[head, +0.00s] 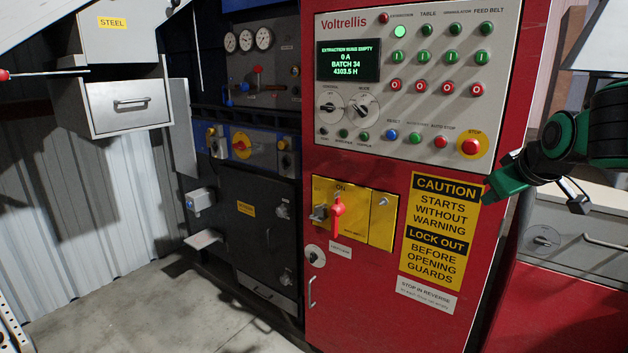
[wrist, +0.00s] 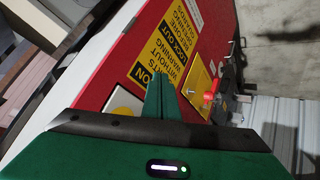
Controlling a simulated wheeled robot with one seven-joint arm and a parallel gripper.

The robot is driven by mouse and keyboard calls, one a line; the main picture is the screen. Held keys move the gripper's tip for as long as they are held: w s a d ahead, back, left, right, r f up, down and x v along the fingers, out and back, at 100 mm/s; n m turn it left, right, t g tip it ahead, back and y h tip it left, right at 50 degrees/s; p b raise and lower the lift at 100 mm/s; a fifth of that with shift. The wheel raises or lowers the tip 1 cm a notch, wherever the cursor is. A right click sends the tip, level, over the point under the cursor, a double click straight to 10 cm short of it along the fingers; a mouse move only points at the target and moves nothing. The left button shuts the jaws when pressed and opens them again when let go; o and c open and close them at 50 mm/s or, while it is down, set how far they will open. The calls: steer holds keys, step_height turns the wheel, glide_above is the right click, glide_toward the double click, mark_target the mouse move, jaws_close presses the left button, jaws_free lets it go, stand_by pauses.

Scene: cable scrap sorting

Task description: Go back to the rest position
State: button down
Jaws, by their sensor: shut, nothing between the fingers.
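My gripper (head: 488,189) is at the right of the head view, at the end of my green and black arm. Its fingers point left, in front of the right edge of the red Voltrellis control cabinet (head: 335,275). In the wrist view the green fingers (wrist: 162,92) are together and empty, with the cabinet's front beyond them. Whether the fingertips touch the cabinet cannot be told. The cabinet's screen (head: 348,60) reads "EXTRACTION RUNS EMPTY", 0 A, BATCH 34. One round green lamp (head: 400,31) glows under the EXTRACTION label.
A yellow plate (head: 380,220) with a red switch handle (head: 338,212) is on the cabinet, beside a CAUTION sign (head: 438,230). A red stop button (head: 470,147) sits near my gripper. A grey STEEL drawer (head: 130,100) juts out at the left. Floor (head: 190,315) is clear below it.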

steer(key=s+f+m+g, duration=0.3)
steer(key=s+f, duration=0.2)
steer(key=s, duration=0.5)
steer(key=s+d+f+m+g+y, duration=0.1)
steer(key=s+f+m+g, duration=0.2)
steer(key=s+f, duration=0.3)
steer(key=s+d+f+m+g, duration=0.1)
steer(key=s+f+m+g, duration=0.2)
steer(key=s, duration=1.3)
step_height(320, 180, down, 3)
steer(key=shift+m+g+y, duration=0.3)
steer(key=shift+m+g, duration=0.1)
steer(key=shift+m, duration=0.1)
steer(key=shift+d, duration=0.1)
steer(key=shift+w+f, duration=0.25)
steer(key=shift+w, duration=0.3)
